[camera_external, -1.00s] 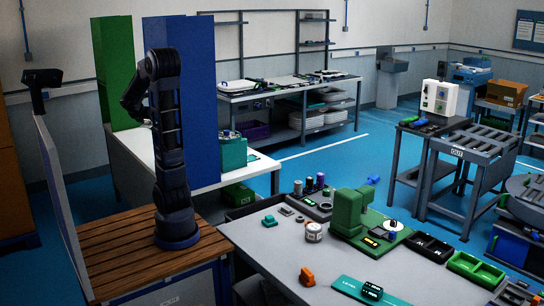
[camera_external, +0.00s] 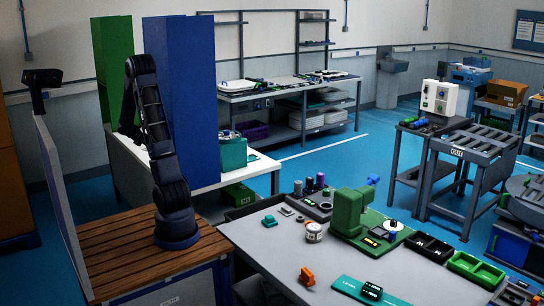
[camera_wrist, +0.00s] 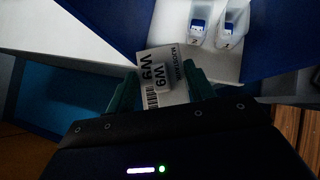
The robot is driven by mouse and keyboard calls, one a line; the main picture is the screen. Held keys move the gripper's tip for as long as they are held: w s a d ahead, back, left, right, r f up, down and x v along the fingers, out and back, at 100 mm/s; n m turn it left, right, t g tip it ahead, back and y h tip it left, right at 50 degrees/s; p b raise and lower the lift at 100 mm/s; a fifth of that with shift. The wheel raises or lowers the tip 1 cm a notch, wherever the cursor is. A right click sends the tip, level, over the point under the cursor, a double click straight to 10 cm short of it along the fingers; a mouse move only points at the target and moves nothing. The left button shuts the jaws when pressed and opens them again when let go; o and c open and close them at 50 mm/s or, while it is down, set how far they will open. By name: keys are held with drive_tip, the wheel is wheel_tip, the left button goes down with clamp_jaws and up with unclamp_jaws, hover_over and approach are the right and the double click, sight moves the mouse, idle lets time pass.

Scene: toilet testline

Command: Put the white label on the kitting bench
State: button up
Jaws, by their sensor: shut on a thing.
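The white label (camera_wrist: 160,72), printed with black letters and barcodes, is between the two green fingers of my gripper (camera_wrist: 160,88) in the wrist view. The fingers are shut on it, and its printed face shows. No bench carries a readable kitting name, so I cannot tell which is the kitting bench.
Two clear bins (camera_wrist: 215,22), marked 2 and 1, stand on a pale surface ahead in the wrist view. A tall blue panel (camera_external: 195,90) and a green panel (camera_external: 113,65) rise beside my arm. A grey bench (camera_external: 265,240) with a green press (camera_external: 350,212) stands in front.

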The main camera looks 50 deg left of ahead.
drive_tip(key=w+a+f+m+h, duration=0.1)
drive_tip(key=w+f, duration=0.5)
drive_tip(key=w, duration=0.1)
drive_tip(key=w+a+f+m+h, duration=0.1)
drive_tip(key=w+a+f, duration=0.1)
drive_tip(key=w+f, duration=0.4)
drive_tip(key=w+a+f+m+h, duration=0.1)
drive_tip(key=w+a+f+m, duration=0.1)
drive_tip(key=w+f, duration=0.4)
drive_tip(key=shift+w+a+f+t, duration=0.1)
drive_tip(key=shift+w+f+t, duration=0.1)
drive_tip(key=shift+w, duration=0.2)
drive_tip(key=shift+w+a+f+t, duration=0.1)
drive_tip(key=shift+w+f+t, duration=0.1)
drive_tip(key=shift+w, duration=0.2)
drive_tip(key=shift+w+f, duration=0.15)
drive_tip(key=shift+f, duration=1.4)
drive_tip(key=shift+f, duration=0.1)
drive_tip(key=o, duration=1)
drive_tip(key=shift+r, duration=0.2)
drive_tip(key=v, duration=1.2)
